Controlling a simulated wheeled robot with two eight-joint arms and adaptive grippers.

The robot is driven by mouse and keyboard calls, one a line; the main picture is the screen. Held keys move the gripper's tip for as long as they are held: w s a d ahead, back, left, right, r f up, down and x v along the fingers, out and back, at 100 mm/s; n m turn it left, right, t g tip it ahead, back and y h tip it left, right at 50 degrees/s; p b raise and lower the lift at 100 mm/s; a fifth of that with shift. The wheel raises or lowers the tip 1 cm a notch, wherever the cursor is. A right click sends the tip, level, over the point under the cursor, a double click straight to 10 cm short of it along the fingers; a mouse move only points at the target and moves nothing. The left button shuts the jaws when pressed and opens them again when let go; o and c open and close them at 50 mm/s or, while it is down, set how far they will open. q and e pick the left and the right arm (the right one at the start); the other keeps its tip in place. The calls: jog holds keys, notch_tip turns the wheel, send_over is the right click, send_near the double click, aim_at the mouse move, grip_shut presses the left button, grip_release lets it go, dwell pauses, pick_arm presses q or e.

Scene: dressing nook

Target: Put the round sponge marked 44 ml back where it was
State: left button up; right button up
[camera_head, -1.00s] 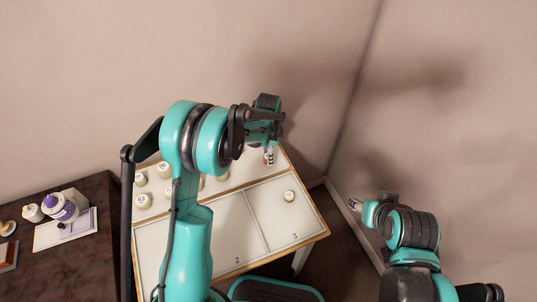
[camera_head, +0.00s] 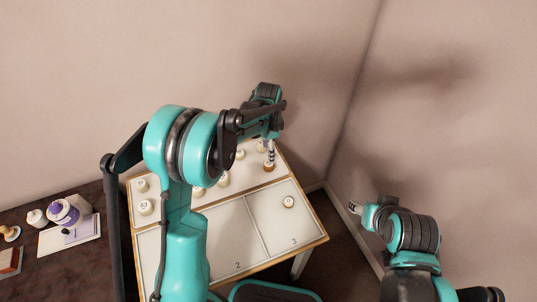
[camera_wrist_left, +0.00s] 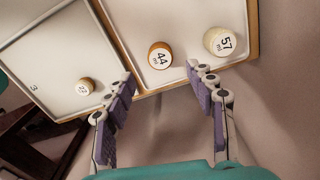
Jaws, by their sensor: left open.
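The round sponge marked 44 ml (camera_wrist_left: 160,54) has a cream top and brown side. It stands on the tray's back strip near its right edge, and it also shows in the head view (camera_head: 269,166). My left gripper (camera_wrist_left: 161,75) is open, its purple-padded fingers spread just short of the sponge, which appears between and beyond the tips. In the head view my left gripper (camera_head: 270,150) is above the sponge, holding nothing. My right gripper (camera_head: 354,208) is off to the right, away from the table; its opening is too small to tell.
A cream sponge marked 57 (camera_wrist_left: 219,42) stands beside the 44 ml one. A small sponge (camera_head: 289,202) sits in compartment 3. Several others stand along the back strip, partly behind my left arm. Compartment 2 (camera_head: 233,228) is bare where visible. A dark side table (camera_head: 75,255) holds bottles at left.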

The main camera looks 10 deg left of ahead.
pick_arm(q)
jog(key=s+a+r+n+t, duration=0.2)
jog(key=s+r+n, duration=0.1)
jog(key=s+r, duration=0.4)
jog(key=s+a+r+n+t, duration=0.25)
jog(key=s+r, duration=0.25)
jog(key=r, duration=0.3)
jog(key=s+a+n+t, duration=0.1)
jog(key=s+n+t, duration=0.1)
jog(key=s+n, duration=0.5)
jog(key=shift+s+a+f+t+p, duration=0.15)
jog(key=shift+s+f+t+p, duration=0.25)
jog(key=shift+s, duration=1.85)
jog(key=shift+n, duration=0.25)
jog(key=shift+r, duration=0.35)
